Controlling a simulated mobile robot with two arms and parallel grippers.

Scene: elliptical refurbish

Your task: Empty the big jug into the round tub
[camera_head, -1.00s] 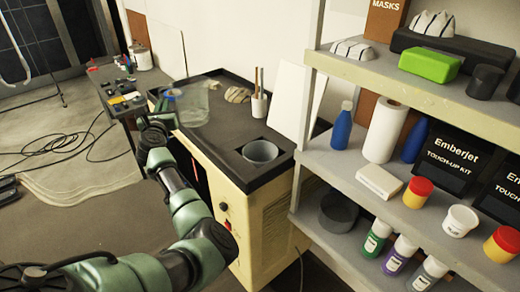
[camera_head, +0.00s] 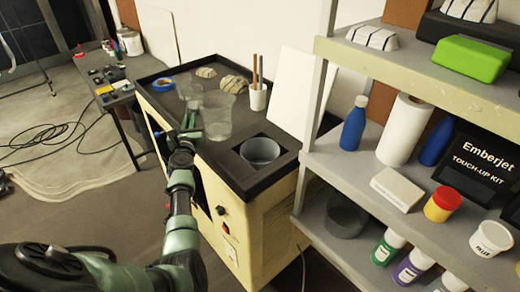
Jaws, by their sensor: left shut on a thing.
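The big jug (camera_head: 217,117) is clear and looks upright over the black worktop, left of the round tub. I cannot tell whether its base touches the worktop, nor what is in it. My left gripper (camera_head: 192,127) is shut on the jug at its left side; its fingers are small and partly hidden. The round tub (camera_head: 261,150) is grey and open-topped, in a square recess near the front right corner of the worktop. My right gripper is not in view.
A smaller clear cup (camera_head: 190,91) stands behind the jug, near blue tape (camera_head: 163,84). A white cup with sticks (camera_head: 258,97) stands behind the tub. A loaded shelf (camera_head: 340,165) rises close on the right. The worktop has a raised rim.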

